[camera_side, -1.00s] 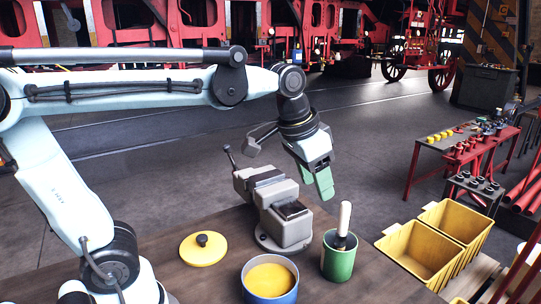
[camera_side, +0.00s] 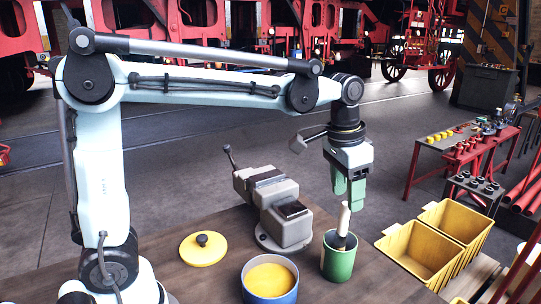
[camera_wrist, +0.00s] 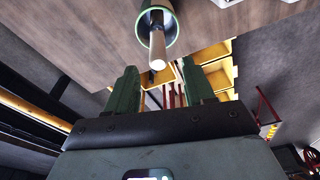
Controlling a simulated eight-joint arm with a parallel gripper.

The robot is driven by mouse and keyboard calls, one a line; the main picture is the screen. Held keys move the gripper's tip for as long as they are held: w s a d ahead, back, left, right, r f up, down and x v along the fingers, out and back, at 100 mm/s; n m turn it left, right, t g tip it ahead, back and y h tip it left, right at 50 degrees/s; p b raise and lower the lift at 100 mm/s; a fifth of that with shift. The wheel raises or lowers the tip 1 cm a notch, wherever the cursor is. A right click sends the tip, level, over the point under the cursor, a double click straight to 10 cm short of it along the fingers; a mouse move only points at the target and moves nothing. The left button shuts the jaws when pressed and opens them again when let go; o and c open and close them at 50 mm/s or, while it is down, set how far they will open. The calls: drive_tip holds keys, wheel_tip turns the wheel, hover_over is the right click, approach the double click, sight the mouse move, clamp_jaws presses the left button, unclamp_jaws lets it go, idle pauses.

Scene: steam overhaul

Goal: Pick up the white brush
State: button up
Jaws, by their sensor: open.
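The white brush (camera_side: 343,222) stands handle up, slightly tilted, in a green cup (camera_side: 338,262) on the workbench. Its white handle shows above the rim; its lower end is hidden in the cup. My gripper (camera_side: 348,194) is open and points down, just above and a little behind the handle's top. In the wrist view the brush handle (camera_wrist: 157,50) shows beyond and between the two green fingers of my gripper (camera_wrist: 156,75), with the cup (camera_wrist: 144,28) behind it. The fingers hold nothing.
A grey vise (camera_side: 280,215) stands left of the cup. A blue pot (camera_side: 250,290) with yellow contents and a yellow lid (camera_side: 203,252) are on the workbench (camera_side: 150,235). Yellow bins (camera_side: 415,262) stand to the right.

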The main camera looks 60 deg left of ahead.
sight(345, 203)
drive_tip(key=shift+w+d+f, duration=0.1)
drive_tip(key=shift+f, duration=1.35)
drive_tip(key=shift+w+d+f, duration=0.1)
drive_tip(key=shift+f, duration=1.35)
drive_tip(key=shift+a, duration=0.1)
drive_tip(key=shift+c, duration=0.3)
clamp_jaws()
